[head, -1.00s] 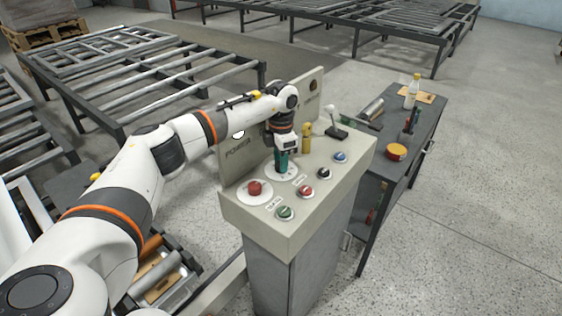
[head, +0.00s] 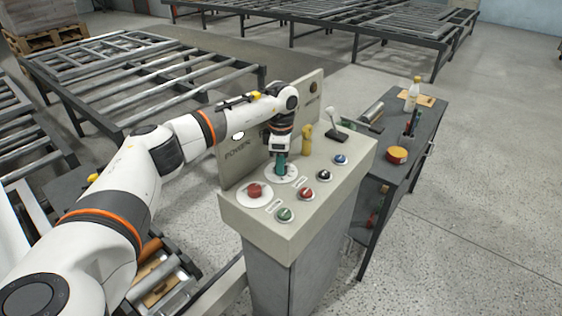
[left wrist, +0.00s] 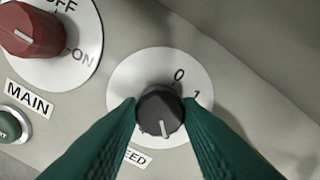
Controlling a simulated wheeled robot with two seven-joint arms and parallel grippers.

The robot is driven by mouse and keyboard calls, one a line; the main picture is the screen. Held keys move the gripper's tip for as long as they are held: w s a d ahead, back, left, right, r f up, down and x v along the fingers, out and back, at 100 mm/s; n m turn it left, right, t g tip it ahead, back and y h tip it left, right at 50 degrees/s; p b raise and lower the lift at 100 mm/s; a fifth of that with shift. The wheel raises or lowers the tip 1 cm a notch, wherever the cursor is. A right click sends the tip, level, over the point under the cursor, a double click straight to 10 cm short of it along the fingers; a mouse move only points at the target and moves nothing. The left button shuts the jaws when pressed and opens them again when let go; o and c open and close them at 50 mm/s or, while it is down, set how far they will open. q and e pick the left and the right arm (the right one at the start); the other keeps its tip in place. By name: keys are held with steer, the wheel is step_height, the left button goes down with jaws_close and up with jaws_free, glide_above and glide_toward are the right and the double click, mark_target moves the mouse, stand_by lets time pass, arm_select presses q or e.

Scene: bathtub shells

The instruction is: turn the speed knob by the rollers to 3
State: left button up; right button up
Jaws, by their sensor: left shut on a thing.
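The speed knob (left wrist: 160,108) is black with a white pointer line, on a round white dial (left wrist: 122,92). In the left wrist view "0" and "1" show at the dial's upper right, and the pointer line points down, away from both. Any other numbers are hidden. The label below is partly covered and reads "EED". My left gripper (left wrist: 160,112) has its green fingers on both sides of the knob, shut on it. In the head view the left gripper (head: 281,166) reaches down onto the dial (head: 283,178) and hides the knob. My right gripper is not in view.
The red main knob (left wrist: 32,30), marked OFF and ON, is beside the dial. Green (head: 285,214), red (head: 307,193), black (head: 324,175) and blue (head: 340,159) controls stand on the panel (head: 250,215). A yellow part (head: 307,140) and a lever (head: 334,127) stand behind.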

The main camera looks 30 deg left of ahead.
arm_select(q)
steer(key=shift+w+r, duration=0.1)
steer(key=shift+r, duration=0.05)
steer(key=o, duration=1)
step_height(320, 180, up, 12)
steer(key=shift+f+b, duration=0.1)
steer(key=shift+b, duration=0.9)
